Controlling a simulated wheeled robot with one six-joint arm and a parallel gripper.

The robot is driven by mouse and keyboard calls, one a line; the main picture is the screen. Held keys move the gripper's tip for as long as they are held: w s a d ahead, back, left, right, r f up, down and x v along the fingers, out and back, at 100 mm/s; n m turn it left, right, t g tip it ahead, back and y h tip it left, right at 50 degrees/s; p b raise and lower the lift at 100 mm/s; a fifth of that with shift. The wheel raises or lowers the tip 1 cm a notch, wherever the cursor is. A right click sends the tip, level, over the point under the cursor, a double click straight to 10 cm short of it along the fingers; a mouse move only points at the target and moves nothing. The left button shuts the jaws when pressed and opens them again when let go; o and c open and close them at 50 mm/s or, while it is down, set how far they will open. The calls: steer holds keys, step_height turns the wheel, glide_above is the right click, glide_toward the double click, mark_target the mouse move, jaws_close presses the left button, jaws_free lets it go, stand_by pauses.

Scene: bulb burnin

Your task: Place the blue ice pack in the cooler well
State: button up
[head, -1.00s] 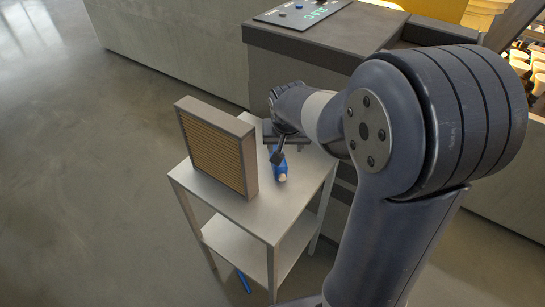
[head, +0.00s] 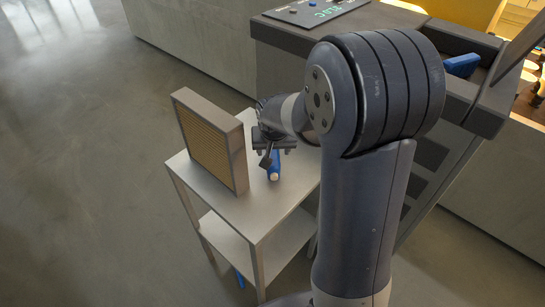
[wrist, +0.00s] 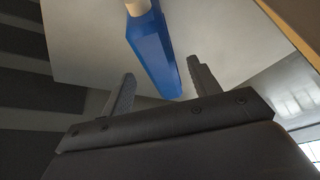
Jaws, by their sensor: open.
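A blue ice pack (head: 274,166) with a pale cap lies on the top of a small grey table (head: 228,205), right of a framed filter panel. It also shows in the wrist view (wrist: 155,48), its capped end toward the top edge. My gripper (head: 268,150) is open at the far end of the pack and partly hides it. In the wrist view my two fingers (wrist: 160,72) appear on either side of the pack's far part; I cannot tell how deep it sits between them. I cannot make out which opening is the cooler well.
The framed panel (head: 212,140) stands upright close left of the pack. A dark cabinet (head: 285,80) with a lit display stands behind. Another blue object (head: 462,65) sits at its right side. A blue piece (head: 239,279) shows low under the table. Floor at left is clear.

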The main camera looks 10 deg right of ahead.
mark_target(273, 152)
steer(key=shift+x, duration=2.6)
steer(key=shift+c, duration=0.5)
steer(key=shift+r, duration=0.1)
jaws_close()
